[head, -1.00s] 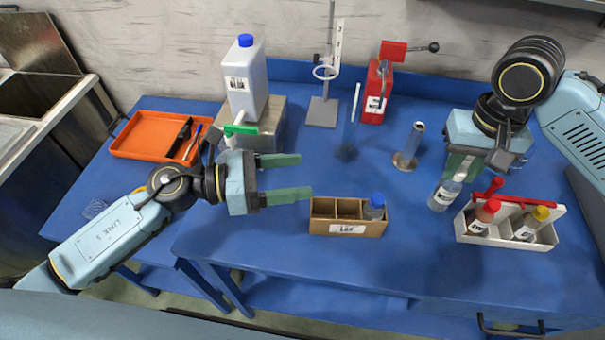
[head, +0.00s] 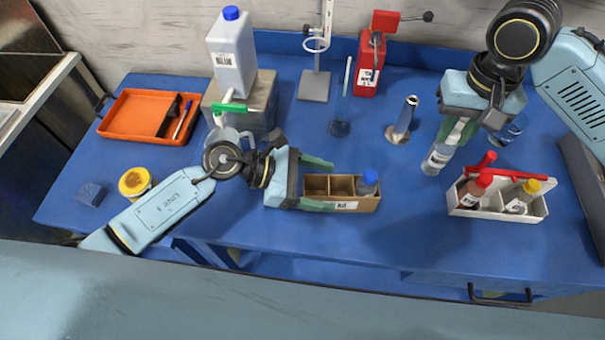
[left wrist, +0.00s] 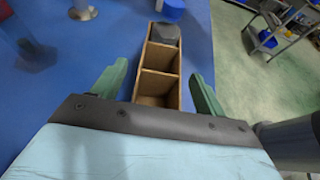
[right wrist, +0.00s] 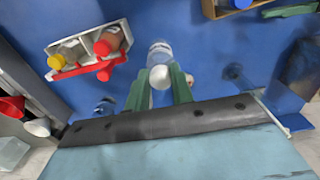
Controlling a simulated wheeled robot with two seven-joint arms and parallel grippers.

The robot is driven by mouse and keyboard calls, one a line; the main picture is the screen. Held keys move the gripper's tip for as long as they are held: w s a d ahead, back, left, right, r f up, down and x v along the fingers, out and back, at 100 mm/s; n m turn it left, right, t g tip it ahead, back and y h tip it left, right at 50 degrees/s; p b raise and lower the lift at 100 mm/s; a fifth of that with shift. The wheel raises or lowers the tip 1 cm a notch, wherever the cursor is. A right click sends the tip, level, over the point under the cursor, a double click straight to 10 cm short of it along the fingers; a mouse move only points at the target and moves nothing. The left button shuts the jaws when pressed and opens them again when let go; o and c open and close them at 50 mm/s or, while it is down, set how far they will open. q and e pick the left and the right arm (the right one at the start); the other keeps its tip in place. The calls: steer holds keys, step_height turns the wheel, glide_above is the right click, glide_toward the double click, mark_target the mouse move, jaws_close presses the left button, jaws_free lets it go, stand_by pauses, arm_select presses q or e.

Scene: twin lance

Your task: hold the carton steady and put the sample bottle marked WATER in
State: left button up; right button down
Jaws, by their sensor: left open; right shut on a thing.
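The brown carton (head: 343,204) stands near the table's front edge, with a blue-capped bottle (head: 368,183) in its right compartment; its other compartments look empty. My left gripper (head: 325,183) is open, with its fingers on either side of the carton's left end. In the left wrist view the carton (left wrist: 157,86) lies between the spread fingers (left wrist: 160,85), with gaps beside it. My right gripper (head: 452,135) is shut on a clear bottle with a white cap (head: 437,158); it also shows in the right wrist view (right wrist: 160,52). I cannot read its label.
A white caddy (head: 485,208) with red- and yellow-capped bottles stands at the right. A metal cylinder (head: 401,122), a glass flask (head: 340,127) and a stand (head: 314,85) are behind. An orange tray (head: 150,117) lies at left. The table between carton and caddy is clear.

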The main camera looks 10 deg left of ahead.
arm_select(q)
steer(key=shift+x, duration=0.9)
steer(key=c, duration=1)
steer(key=shift+c, duration=0.2)
arm_select(e)
steer(key=s+a+r+m, duration=0.1)
steer(key=s+a+r, duration=0.2)
steer(key=a, duration=0.5)
steer(key=s+a+r+m, duration=0.1)
steer(key=s+a+r, duration=0.2)
steer(key=a, duration=0.6)
step_height(320, 180, down, 13)
steer(key=shift+a+m, duration=0.3)
steer(key=shift+a, duration=0.05)
